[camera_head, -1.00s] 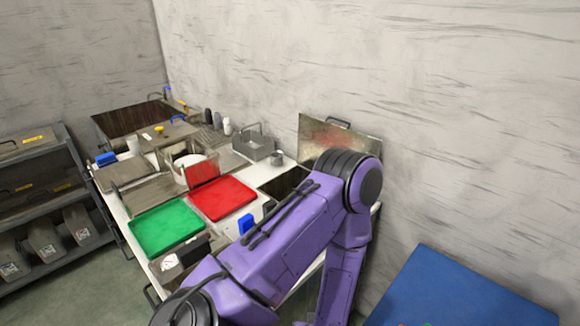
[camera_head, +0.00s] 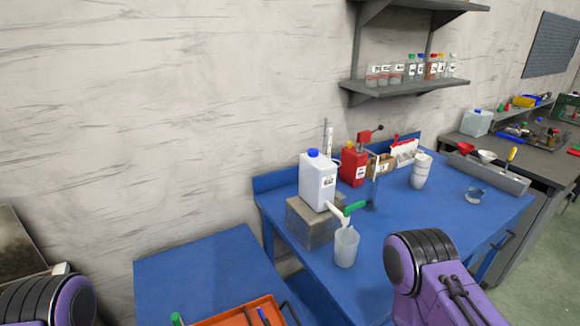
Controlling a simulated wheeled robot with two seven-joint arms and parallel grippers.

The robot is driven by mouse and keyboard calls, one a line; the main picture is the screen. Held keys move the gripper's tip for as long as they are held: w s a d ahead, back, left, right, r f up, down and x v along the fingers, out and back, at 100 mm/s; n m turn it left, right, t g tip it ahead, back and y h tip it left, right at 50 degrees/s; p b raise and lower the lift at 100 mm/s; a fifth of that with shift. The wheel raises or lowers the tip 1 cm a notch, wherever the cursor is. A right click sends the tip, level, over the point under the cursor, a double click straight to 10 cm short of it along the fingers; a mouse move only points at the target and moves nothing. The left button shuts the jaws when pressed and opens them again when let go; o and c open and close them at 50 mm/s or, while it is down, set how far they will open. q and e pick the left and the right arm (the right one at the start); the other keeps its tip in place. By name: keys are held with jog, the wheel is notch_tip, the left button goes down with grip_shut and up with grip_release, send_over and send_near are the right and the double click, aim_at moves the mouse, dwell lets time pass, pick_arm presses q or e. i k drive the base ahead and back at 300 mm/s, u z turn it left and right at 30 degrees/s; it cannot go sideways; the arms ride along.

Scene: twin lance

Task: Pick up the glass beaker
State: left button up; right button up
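A short clear glass vessel (camera_head: 474,195) that looks like a beaker stands upright on the right part of the blue table (camera_head: 440,236). A taller translucent cup (camera_head: 346,247), possibly also a beaker, stands near the table's front left edge, below the spout of a white jug (camera_head: 318,181). I cannot tell from here which is the glass beaker. Purple links of my arms show at the lower left and lower right. Neither gripper is in view, and no hold on any vessel shows.
The jug sits on a metal block (camera_head: 311,222). Behind are a red can (camera_head: 354,166) and stacked white cups (camera_head: 420,171). A wall shelf (camera_head: 415,88) holds several jars and bottles. An orange tray (camera_head: 245,312) lies below. The blue tabletop is clear around the short glass vessel.

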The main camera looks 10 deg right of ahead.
aim_at(476, 191)
jog(key=z, duration=0.5)
jog(key=k, duration=1.1)
jog(key=z, duration=0.9)
jog(key=i, duration=0.6)
jog(key=k, duration=0.6)
jog(key=z, duration=0.4)
jog(key=i, duration=0.95)
jog(key=z, duration=0.05)
